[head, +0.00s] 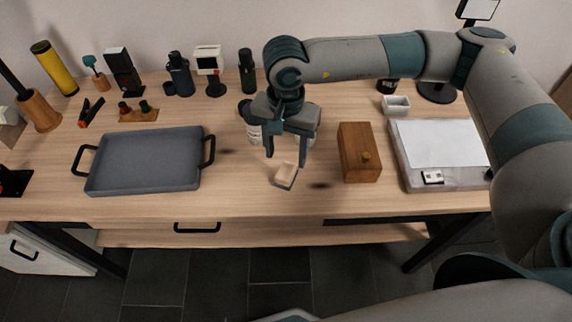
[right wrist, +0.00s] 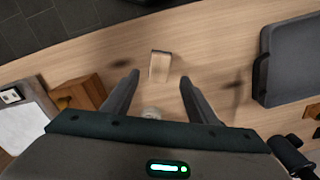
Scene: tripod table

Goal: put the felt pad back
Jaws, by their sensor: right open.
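A small pale block with a dark grey edge (head: 285,174), which looks like the felt pad, lies on the wooden table near its front edge. It also shows in the right wrist view (right wrist: 160,66), ahead of and between the fingertips. My right gripper (head: 286,158) points down above the block, open, with nothing between its fingers. In the right wrist view both fingers (right wrist: 160,77) stand apart, with the block beyond them. I cannot tell the exact height gap. My left gripper is not in view.
A grey tray (head: 146,164) lies left. A wooden box with a knob (head: 359,153) stands close right of my gripper, then a grey slab with a white sheet (head: 437,143). A pale bottle (head: 252,132) is partly hidden behind my gripper. Several tools and bottles line the back.

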